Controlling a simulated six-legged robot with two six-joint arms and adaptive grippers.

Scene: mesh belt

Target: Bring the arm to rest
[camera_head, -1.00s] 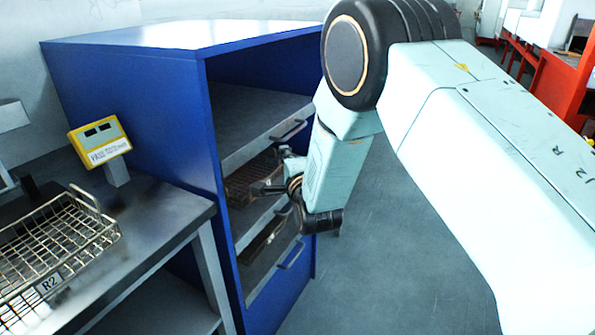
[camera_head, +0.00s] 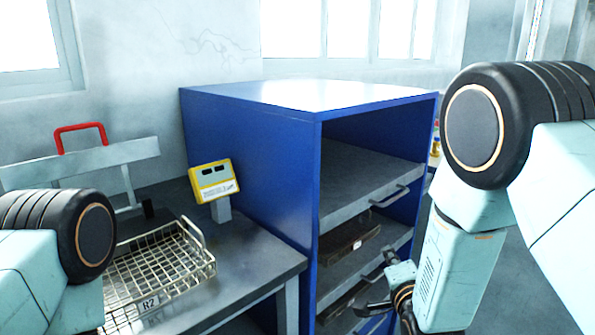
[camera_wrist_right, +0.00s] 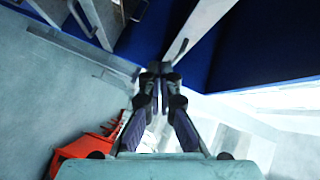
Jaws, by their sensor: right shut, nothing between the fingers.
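My right arm (camera_head: 455,265) comes in from the right with its forearm hanging down. My right gripper (camera_head: 376,292) is in front of the open side of the blue cabinet (camera_head: 250,170), near its lower shelves. In the right wrist view the right gripper (camera_wrist_right: 160,72) has its fingers together, with nothing between them. Blue panels and grey shelf edges lie beyond the fingertips there. I cannot tell whether the gripper touches the cabinet. Part of my left arm (camera_head: 45,250) shows at the lower left, but its gripper is out of view.
The cabinet has grey shelves with handles (camera_head: 390,197) and a dark tray (camera_head: 348,240) inside. Left of it, a metal bench (camera_head: 255,262) bears a wire basket marked R2 (camera_head: 150,303) and a yellow box (camera_head: 213,181) on a post. Red equipment (camera_wrist_right: 85,147) shows in the right wrist view.

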